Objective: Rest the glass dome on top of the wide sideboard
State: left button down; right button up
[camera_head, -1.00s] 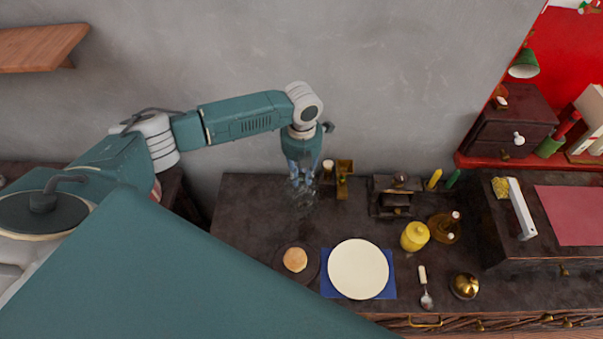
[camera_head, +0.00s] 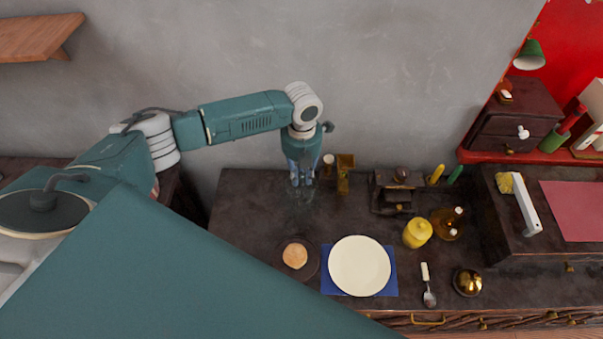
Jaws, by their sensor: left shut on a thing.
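The wide sideboard (camera_head: 240,215) has a dark, worn top and stands against the grey wall. My left gripper (camera_head: 301,182) points down over the back left part of this top. It is shut on the glass dome (camera_head: 302,197), which is clear and shows only as a faint outline below the fingertips. I cannot tell whether the dome's rim touches the sideboard top. My right gripper is not in view.
Just right of the gripper stand a small jar (camera_head: 328,162) and a brass piece (camera_head: 344,178). A dark stand (camera_head: 395,195), yellow pot (camera_head: 417,233), white plate (camera_head: 359,266) and bun (camera_head: 295,256) are also on top. The left front of the top is clear.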

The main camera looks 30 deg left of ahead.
pick_arm(q)
jog(key=shift+f, duration=0.4)
jog(key=c, duration=1)
grip_release()
jog(key=shift+r, duration=0.1)
jog(key=shift+r+p, duration=2.6)
jog(key=shift+r, duration=0.4)
jog(key=shift+f, duration=0.1)
